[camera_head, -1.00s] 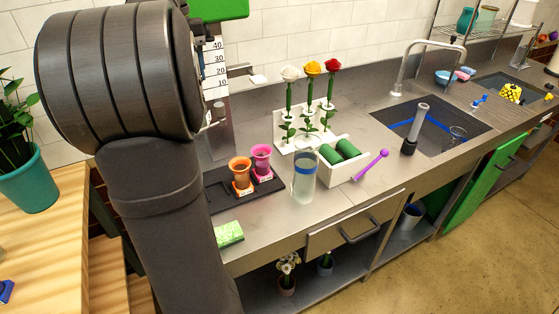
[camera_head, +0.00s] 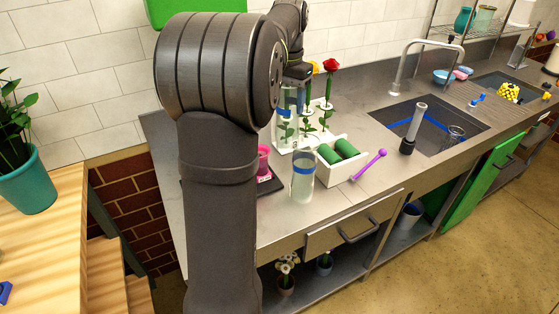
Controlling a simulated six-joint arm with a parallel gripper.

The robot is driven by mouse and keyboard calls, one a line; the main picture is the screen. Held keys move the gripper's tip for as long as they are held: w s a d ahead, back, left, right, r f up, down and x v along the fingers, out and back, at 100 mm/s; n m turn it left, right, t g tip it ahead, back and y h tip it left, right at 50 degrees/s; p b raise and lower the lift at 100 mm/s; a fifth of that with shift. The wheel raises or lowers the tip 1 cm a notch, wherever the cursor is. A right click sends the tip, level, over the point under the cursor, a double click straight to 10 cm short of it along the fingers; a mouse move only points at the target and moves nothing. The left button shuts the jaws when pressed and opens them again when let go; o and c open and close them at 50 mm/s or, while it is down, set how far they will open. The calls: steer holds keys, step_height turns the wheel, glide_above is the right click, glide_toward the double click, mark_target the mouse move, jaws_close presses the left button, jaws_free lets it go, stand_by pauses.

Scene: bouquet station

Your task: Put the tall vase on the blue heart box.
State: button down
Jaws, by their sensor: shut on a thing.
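My gripper (camera_head: 298,75) is at the back of the counter, by the flower rack, partly hidden by my own arm. It is shut on what looks like a clear glass vase (camera_head: 287,100) with blue on it, held in front of the roses; its outline is hard to read. Another clear vase (camera_head: 302,178) with a blue band stands upright on the counter, left of the white caddy. I cannot tell from their sizes which is the tall vase. A small blue object (camera_head: 5,292), cut off at the left edge on the wooden table, may be the blue heart box.
A red rose (camera_head: 331,68) stands in the rack. A white caddy (camera_head: 345,170) with green rolls and a purple tool (camera_head: 371,165) lie right of the standing vase. A potted plant (camera_head: 28,180) stands on the wooden table (camera_head: 50,245). A gap with steps separates table and counter.

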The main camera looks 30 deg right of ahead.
mark_target(295, 122)
steer(key=shift+s+d+f+m, duration=0.3)
steer(key=shift+d+f+m, duration=0.2)
steer(key=shift+d+f, duration=0.35)
step_height(295, 122, down, 6)
steer(key=shift+r, duration=0.25)
steer(key=shift+f, duration=2.5)
steer(key=shift+c, duration=2.2)
jaws_free()
steer(key=shift+o, duration=0.2)
step_height(295, 122, up, 12)
